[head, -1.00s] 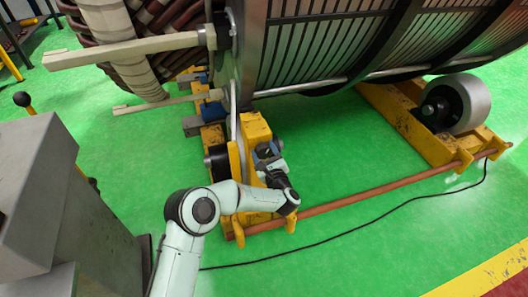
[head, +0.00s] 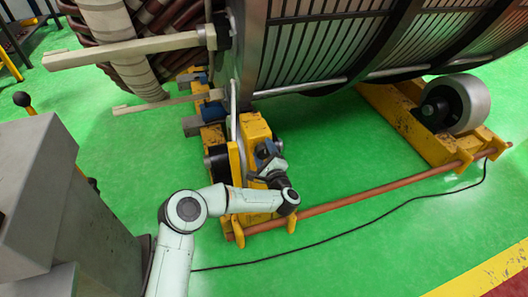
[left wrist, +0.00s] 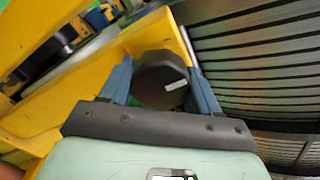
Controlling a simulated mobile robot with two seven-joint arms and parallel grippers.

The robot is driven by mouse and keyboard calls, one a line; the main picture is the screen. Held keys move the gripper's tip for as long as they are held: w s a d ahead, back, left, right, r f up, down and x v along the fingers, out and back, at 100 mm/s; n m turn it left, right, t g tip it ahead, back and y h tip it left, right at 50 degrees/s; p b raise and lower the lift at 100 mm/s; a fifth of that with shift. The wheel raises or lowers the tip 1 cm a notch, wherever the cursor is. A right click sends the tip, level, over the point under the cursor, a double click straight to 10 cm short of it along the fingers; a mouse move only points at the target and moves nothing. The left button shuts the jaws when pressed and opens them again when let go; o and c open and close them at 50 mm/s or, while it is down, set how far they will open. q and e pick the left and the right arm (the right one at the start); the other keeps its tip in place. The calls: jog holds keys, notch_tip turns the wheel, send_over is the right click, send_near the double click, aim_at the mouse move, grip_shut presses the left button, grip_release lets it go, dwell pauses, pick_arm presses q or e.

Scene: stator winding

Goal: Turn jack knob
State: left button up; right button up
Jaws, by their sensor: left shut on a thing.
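The jack knob (left wrist: 162,80) is a dark round knob with a small pale mark on its face, in the left wrist view. It sits against the yellow jack bracket (left wrist: 155,35). My left gripper (left wrist: 163,82) is shut on the knob, with one blue-grey finger on each side of it. In the head view my left gripper (head: 268,152) is at the yellow jack stand (head: 255,130), below the large drum. The knob itself is hidden there behind my gripper and wrist. My right gripper is not in view.
The large slatted stator drum (head: 310,50) lies just above my gripper. A copper-coloured bar (head: 370,190) runs along the floor to the yellow roller stand (head: 410,125) at right. A black cable (head: 340,235) lies on open green floor. A grey cabinet (head: 40,190) stands at left.

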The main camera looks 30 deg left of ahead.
pick_arm(q)
jog(key=shift+d+f, duration=0.15)
jog(key=shift+f, duration=0.1)
jog(key=o, duration=0.9)
jog(key=shift+o, duration=0.7)
jog(key=shift+r, duration=0.1)
jog(key=p+v, duration=0.3)
jog(key=v, duration=1)
jog(key=shift+s, duration=0.15)
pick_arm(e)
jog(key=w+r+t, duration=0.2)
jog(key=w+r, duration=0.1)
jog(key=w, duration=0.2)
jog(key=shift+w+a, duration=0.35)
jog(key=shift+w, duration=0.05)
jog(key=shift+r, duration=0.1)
